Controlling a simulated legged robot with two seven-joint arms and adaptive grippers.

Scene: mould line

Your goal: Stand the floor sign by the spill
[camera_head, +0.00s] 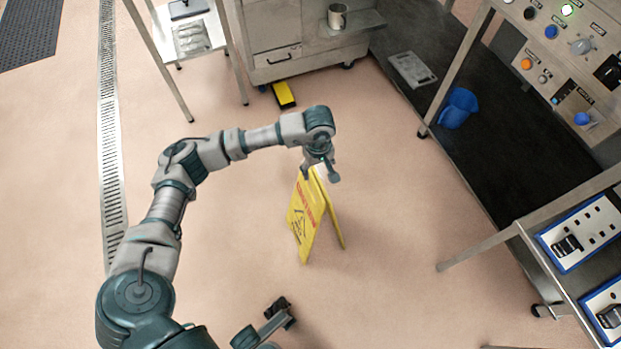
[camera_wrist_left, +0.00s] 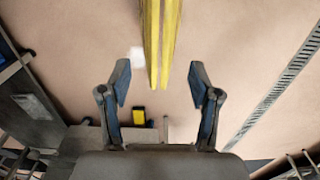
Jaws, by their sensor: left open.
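The yellow floor sign (camera_head: 303,218) stands on the floor in the middle of the head view, its two panels spread apart at the bottom. My left gripper (camera_head: 319,174) is at the sign's top edge, pointing down. In the left wrist view the gripper (camera_wrist_left: 158,72) is open, and the sign (camera_wrist_left: 161,35) shows edge-on, in line with the gap between the fingers. Neither finger appears to touch it. What seems to be my right gripper (camera_head: 283,312) is low in the head view; its jaws are unclear.
A drain grate (camera_head: 109,150) runs along the left. A steel cart (camera_head: 270,40) with a metal cup (camera_head: 337,16) stands at the back. A yellow-and-black object (camera_head: 284,94) lies before it. A blue bucket (camera_head: 458,108) lies on the dark mat (camera_head: 500,160). Floor around the sign is clear.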

